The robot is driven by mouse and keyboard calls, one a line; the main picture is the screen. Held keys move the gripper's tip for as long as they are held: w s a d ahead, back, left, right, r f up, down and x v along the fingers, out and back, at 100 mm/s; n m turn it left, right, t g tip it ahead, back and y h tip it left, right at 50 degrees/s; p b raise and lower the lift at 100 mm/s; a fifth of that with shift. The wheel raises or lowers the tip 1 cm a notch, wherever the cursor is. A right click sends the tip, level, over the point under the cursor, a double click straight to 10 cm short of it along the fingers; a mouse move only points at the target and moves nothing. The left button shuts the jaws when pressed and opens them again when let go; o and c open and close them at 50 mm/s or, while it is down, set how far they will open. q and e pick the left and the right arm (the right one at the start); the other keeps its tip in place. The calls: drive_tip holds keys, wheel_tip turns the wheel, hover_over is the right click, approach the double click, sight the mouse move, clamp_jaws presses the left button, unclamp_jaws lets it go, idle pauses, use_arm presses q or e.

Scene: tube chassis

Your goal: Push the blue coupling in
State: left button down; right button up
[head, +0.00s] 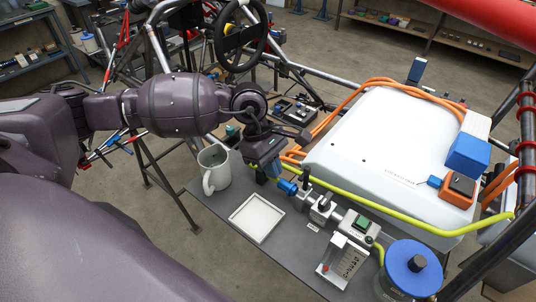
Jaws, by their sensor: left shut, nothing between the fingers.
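The blue coupling (287,187) sits at the left end of a row of grey fittings (320,207) on the dark grey bench. My left gripper (270,178) points down just left of the coupling, with its fingers shut and empty. The fingertips look very close to the coupling; I cannot tell whether they touch it. How far the coupling sits in its fitting is too small to tell. My right gripper is not in view.
A white mug (214,170) stands left of my gripper, and an empty white tray (257,218) lies in front. A yellow-green tube (400,212) runs behind the fittings beside a large white case (385,140). A blue-lidded container (412,270) stands at the right.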

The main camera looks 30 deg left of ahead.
use_arm(q)
drive_tip(key=shift+d+f, duration=0.1)
drive_tip(key=shift+f, duration=0.15)
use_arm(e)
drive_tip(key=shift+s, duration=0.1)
